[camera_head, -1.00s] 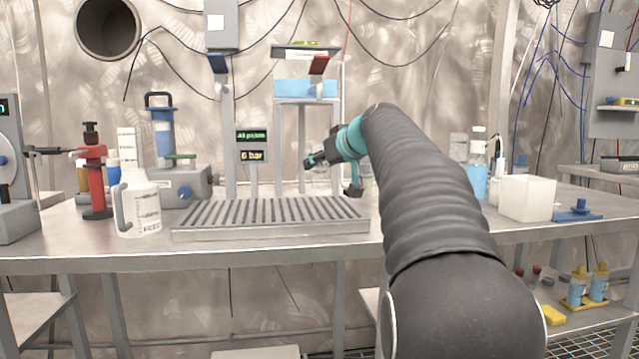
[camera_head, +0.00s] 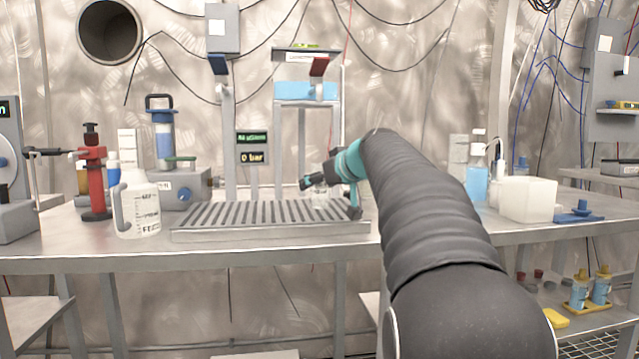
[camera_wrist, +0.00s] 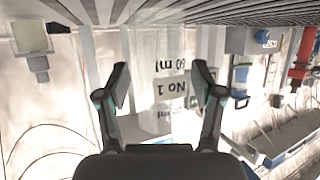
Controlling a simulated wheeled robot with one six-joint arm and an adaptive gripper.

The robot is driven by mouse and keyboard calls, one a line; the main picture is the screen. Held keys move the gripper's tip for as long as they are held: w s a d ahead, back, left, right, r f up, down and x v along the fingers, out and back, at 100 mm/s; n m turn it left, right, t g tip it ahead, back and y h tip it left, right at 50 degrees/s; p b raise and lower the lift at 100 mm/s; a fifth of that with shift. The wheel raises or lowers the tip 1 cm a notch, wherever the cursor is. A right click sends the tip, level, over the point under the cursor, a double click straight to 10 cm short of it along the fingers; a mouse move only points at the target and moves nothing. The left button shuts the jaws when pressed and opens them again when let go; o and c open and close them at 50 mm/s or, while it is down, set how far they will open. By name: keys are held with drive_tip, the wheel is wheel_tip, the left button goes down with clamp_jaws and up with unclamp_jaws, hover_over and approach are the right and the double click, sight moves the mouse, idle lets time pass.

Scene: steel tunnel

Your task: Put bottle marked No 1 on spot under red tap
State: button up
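The red tap (camera_head: 319,67) is above and behind, in front of a tank of blue liquid. The bottle is roughly below it.
A blue tap (camera_head: 218,64) hangs left of the red one. A display post (camera_head: 252,148) stands behind the rack. A white jug (camera_head: 138,205) and red stand (camera_head: 93,180) are on the left. A white box (camera_head: 528,200) and blue-liquid bottle (camera_head: 477,178) are on the right.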

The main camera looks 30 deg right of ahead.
drive_tip(key=shift+r, duration=0.15)
drive_tip(key=shift+s+r, duration=0.1)
drive_tip(key=v, duration=1.1)
drive_tip(key=shift+s, duration=0.35)
drive_tip(key=shift+d+r, duration=0.1)
drive_tip(key=s+a+f, duration=0.1)
drive_tip(key=a+f, duration=0.1)
drive_tip(key=s+a+f+g, duration=0.1)
drive_tip(key=a+f, duration=0.1)
drive_tip(key=a, duration=0.1)
drive_tip(key=s+a+f+g, duration=0.1)
drive_tip(key=a+f, duration=0.1)
drive_tip(key=shift+s+a+f, duration=0.1)
drive_tip(key=shift+a+f, duration=0.15)
drive_tip(key=s+a+f+g, duration=0.2)
drive_tip(key=s+a+f, duration=0.2)
drive_tip(key=s+f, duration=0.3)
drive_tip(key=s+a+f+g+h, duration=0.1)
drive_tip(key=s+a+f, duration=0.3)
drive_tip(key=s+f, duration=0.4)
drive_tip(key=s+a+f+m+g, duration=0.1)
drive_tip(key=s+a+f, duration=0.4)
drive_tip(key=f, duration=0.9)
drive_tip(key=s+g, duration=0.1)
drive_tip(key=s, duration=0.2)
drive_tip(key=shift+s+f+g, duration=0.25)
drive_tip(key=shift+f+g, duration=0.15)
